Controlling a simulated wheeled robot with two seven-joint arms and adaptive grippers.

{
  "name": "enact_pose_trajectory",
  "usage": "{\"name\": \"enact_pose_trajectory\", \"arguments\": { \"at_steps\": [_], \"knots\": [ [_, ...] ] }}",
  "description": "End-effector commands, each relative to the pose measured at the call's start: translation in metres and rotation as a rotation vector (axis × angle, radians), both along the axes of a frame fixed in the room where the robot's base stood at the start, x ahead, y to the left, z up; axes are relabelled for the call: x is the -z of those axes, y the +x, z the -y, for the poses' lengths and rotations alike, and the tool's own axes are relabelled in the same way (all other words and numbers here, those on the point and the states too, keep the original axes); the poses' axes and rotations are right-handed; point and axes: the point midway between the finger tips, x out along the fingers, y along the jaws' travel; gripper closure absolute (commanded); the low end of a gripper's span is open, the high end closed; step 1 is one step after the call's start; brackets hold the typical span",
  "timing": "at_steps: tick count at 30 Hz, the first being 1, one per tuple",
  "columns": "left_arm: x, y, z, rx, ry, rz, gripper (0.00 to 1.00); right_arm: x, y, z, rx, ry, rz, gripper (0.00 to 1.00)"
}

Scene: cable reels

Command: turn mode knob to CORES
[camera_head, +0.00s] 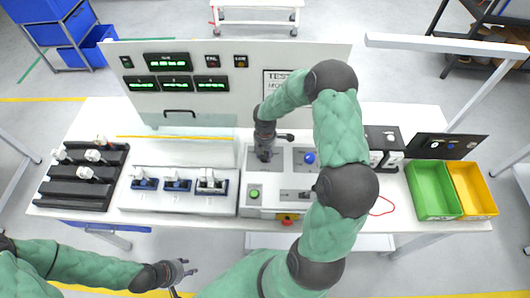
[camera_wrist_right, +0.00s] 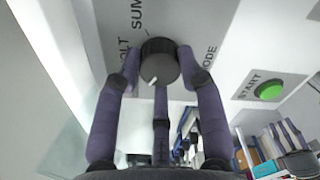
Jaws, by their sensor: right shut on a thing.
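The mode knob (camera_wrist_right: 158,62) is round and black with a white pointer mark. In the right wrist view its mark points down and slightly left. Partly visible labels beside it read SUM, VOLT and MODE; I cannot make out CORES. My right gripper (camera_wrist_right: 160,70) is shut on the knob, with purple-grey fingers at its left and right sides and a third below. In the head view my right gripper (camera_head: 264,152) is over the panel and hides the knob. My left gripper (camera_head: 178,275) hangs in front of the table, its fingers apart and empty.
A green START button (camera_wrist_right: 269,91) lies right of the knob in the wrist view. A blue knob (camera_head: 309,158) sits beside my right gripper. Racks of connectors (camera_head: 178,184) stand left, and a green bin (camera_head: 432,190) and yellow bin (camera_head: 472,188) stand right.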

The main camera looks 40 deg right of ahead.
Motion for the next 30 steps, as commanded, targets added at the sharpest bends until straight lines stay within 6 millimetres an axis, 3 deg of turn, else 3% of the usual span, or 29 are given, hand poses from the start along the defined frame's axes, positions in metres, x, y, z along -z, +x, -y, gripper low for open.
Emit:
{"name": "enact_pose_trajectory", "arguments": {
  "at_steps": [13,14,16,26,30],
  "knots": [
    [0.0,0.0,0.0,0.0,0.0,0.0,0.6,0.0,0.0,0.0,-0.011,0.0,0.0,0.93],
    [0.0,0.0,0.0,0.0,0.0,0.0,0.6,0.0,0.0,0.0,-0.011,0.0,0.0,0.55],
    [0.0,0.0,0.0,0.0,0.0,0.0,0.6,0.0,0.0,0.0,-0.011,0.0,0.0,0.37],
    [0.0,0.0,0.0,0.0,0.0,0.0,0.6,-0.001,0.0,0.0,-0.009,-0.001,0.0,0.37],
    [0.0,0.0,0.0,0.0,0.0,0.0,0.6,-0.01,0.001,0.001,-0.009,-0.002,0.002,0.37]
  ]
}}
